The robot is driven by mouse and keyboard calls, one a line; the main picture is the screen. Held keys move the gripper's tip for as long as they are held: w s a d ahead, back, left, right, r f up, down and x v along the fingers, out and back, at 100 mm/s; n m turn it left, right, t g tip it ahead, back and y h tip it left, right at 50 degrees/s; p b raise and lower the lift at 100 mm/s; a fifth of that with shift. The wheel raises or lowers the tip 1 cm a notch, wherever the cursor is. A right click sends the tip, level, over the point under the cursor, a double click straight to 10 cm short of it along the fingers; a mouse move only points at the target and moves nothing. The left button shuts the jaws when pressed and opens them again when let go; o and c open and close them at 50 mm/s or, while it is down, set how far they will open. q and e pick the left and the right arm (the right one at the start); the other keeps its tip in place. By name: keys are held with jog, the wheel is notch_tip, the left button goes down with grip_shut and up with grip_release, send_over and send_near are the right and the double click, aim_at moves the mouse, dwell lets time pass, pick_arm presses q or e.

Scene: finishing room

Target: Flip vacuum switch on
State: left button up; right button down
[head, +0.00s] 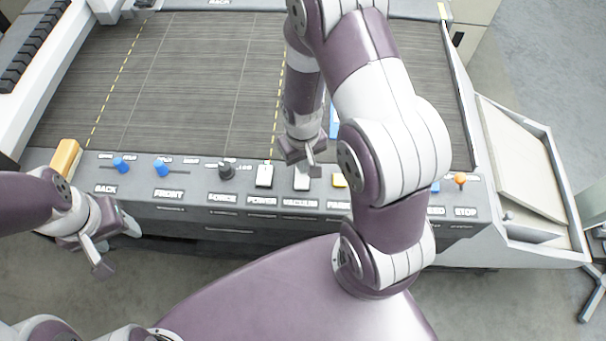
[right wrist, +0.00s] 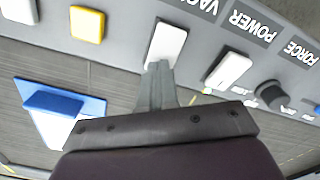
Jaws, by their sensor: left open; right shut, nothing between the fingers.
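The vacuum switch (head: 301,182) is a white rocker above the VACUUM label on the grey front panel. In the right wrist view the vacuum switch (right wrist: 168,44) lies just beyond my fingertips. My right gripper (head: 314,170) is shut and empty, right at the bed-side end of this rocker. The right wrist view shows its closed fingertips (right wrist: 160,68) at the rocker's near end; I cannot tell whether they touch it. My left gripper (head: 117,248) is open and empty, in front of the panel at the left, away from the switch.
The white power switch (head: 264,176) is just left of the vacuum switch, with a black force knob (head: 227,171) beyond. A yellow button (head: 339,181) is on its right. A blue-and-white object (right wrist: 62,108) rests on the dark slatted bed (head: 190,80). My right arm hides part of the panel.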

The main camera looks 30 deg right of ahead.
jog(key=shift+f+b, duration=0.3)
jog(key=shift+f, duration=0.15)
jog(key=shift+r, duration=0.1)
notch_tip(320, 180, up, 7)
jog(key=p, duration=0.7)
